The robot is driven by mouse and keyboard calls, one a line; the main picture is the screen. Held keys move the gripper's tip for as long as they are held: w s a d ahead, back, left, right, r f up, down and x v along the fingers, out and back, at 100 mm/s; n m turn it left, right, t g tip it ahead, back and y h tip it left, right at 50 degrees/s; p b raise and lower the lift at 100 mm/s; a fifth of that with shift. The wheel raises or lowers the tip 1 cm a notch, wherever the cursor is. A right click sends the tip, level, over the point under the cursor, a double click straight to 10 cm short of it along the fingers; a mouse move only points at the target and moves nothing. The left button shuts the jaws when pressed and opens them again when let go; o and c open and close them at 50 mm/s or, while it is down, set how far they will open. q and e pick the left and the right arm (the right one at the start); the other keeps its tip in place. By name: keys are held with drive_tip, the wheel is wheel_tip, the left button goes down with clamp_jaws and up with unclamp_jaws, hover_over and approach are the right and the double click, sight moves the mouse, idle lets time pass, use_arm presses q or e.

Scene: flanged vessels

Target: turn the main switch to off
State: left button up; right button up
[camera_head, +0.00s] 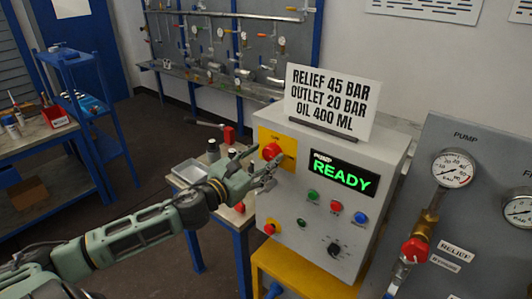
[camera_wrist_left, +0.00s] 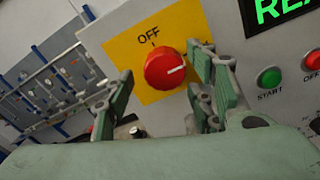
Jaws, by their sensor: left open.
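The main switch is a red round knob (camera_head: 271,152) on a yellow plate (camera_head: 289,161) at the upper left of the grey control box front. In the left wrist view the knob (camera_wrist_left: 165,68) has a white mark pointing right, away from the OFF label (camera_wrist_left: 149,36) above it. My left gripper (camera_head: 266,178) is just in front of the box, close below the knob in the head view. In the left wrist view its open fingers (camera_wrist_left: 162,92) stand left and right of the knob, with nothing between them held. Contact with the knob cannot be told. My right gripper is not in view.
The box has a green READY display (camera_head: 342,174), several buttons, a black dial (camera_head: 334,249) and another red knob (camera_head: 269,228). A sign (camera_head: 331,103) stands on top. A gauge panel (camera_head: 455,130) is at right. A bench with a tray (camera_head: 190,171) lies behind my arm.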

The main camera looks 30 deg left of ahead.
use_arm(q)
drive_tip(key=shift+w+d, duration=0.15)
drive_tip(key=shift+w, duration=0.8)
drive_tip(key=c, duration=1.1)
